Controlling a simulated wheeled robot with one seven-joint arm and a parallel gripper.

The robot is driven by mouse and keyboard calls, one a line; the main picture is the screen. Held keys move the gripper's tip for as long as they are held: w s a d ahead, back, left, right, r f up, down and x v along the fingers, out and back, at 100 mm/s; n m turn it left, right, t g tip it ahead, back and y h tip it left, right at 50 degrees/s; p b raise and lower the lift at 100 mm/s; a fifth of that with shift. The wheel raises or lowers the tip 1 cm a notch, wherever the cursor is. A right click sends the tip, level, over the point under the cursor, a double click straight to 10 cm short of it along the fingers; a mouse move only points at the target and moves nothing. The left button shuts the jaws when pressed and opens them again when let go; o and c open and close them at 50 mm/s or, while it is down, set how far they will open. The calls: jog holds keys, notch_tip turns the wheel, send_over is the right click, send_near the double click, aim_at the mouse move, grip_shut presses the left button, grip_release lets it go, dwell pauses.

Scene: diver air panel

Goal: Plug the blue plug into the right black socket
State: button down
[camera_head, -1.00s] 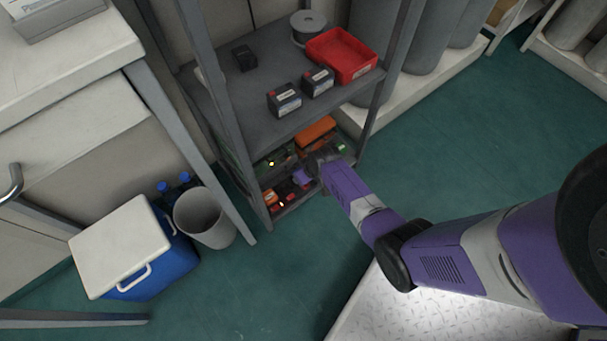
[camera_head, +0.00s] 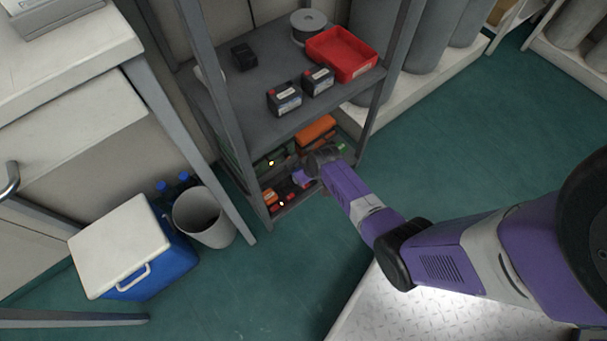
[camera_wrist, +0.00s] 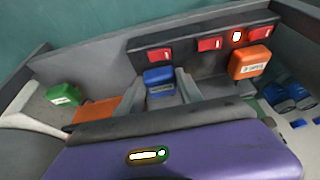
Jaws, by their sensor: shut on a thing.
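The blue plug (camera_wrist: 158,80) is between the two fingers of my gripper (camera_wrist: 160,88) in the wrist view, with the fingers shut on it. It sits close to a dark power strip (camera_wrist: 180,57) with red switches (camera_wrist: 210,45). The plug is near the leftmost red switch in that view; whether it touches the strip cannot be told. The black sockets are not clearly visible. An orange plug (camera_wrist: 249,62) sits at the strip to the right. In the head view my gripper (camera_head: 306,172) is at the rack's lower shelf, and the plug is too small to make out.
A green plug (camera_wrist: 63,95) lies to the left in the wrist view. Several blue items (camera_wrist: 290,96) are at the right. The upper shelf (camera_head: 262,115) carries a red tray (camera_head: 342,55) and dark boxes. Rack posts stand close around my arm.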

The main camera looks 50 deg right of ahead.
jog(key=shift+f, duration=0.1)
jog(key=c, duration=0.7)
grip_release()
jog(key=p+v, duration=0.4)
jog(key=v, duration=0.3)
jog(key=shift+s+r+p, duration=0.2)
jog(key=shift+r+p, duration=0.15)
jog(key=shift+a, duration=0.1)
